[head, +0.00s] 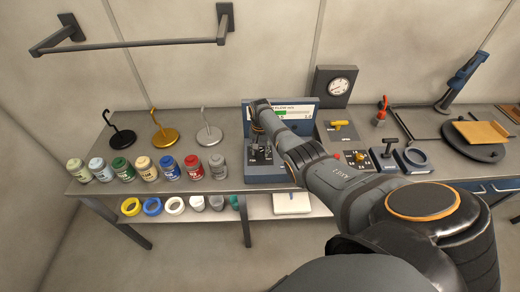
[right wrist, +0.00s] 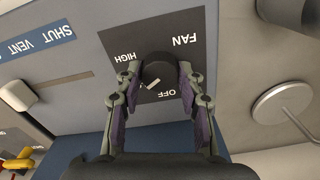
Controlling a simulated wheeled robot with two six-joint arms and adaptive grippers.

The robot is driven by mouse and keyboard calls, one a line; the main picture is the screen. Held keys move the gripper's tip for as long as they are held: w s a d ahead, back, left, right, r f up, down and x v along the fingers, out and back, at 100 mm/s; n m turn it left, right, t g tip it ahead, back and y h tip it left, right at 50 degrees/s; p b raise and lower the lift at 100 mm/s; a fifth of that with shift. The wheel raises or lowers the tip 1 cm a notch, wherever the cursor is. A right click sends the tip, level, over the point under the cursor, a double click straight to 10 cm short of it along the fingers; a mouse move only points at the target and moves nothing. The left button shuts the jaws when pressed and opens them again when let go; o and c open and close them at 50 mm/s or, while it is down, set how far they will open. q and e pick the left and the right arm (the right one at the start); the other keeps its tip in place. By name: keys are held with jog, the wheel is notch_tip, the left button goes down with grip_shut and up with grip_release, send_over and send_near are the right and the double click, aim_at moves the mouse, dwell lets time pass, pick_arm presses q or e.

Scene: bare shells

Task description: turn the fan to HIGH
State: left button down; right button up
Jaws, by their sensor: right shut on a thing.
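The fan knob (right wrist: 157,70) is a dark round dial on a black plate (right wrist: 205,28) marked FAN, HIGH and OFF, which read upside down in the right wrist view. A short white mark shows on the knob, near its lower left edge; I cannot tell exactly which label it points to. My right gripper (right wrist: 158,78) is shut on the knob, one finger on each side. In the head view, my right arm reaches across to the blue-grey control console (head: 270,178), and the knob is hard to make out there. My left gripper is out of view.
A vent slider (right wrist: 18,92) with a blue SHUT VENT label (right wrist: 38,40) is beside the fan plate. Several paint jars (head: 143,168) and hook stands (head: 165,136) stand left of the console. A yellow-handled valve (head: 341,125) and a gauge (head: 335,86) stand right.

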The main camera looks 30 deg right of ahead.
aim_at(260, 152)
jog(key=m, duration=0.5)
jog(key=shift+w+r+m+p, duration=0.1)
jog(key=shift+r+m+p, duration=0.05)
jog(key=shift+m+p, duration=0.2)
jog(key=m, duration=0.6)
jog(key=shift+m, duration=0.35)
jog(key=o, duration=1.2)
jog(key=shift+c, duration=0.2)
notch_tip(260, 152, up, 12)
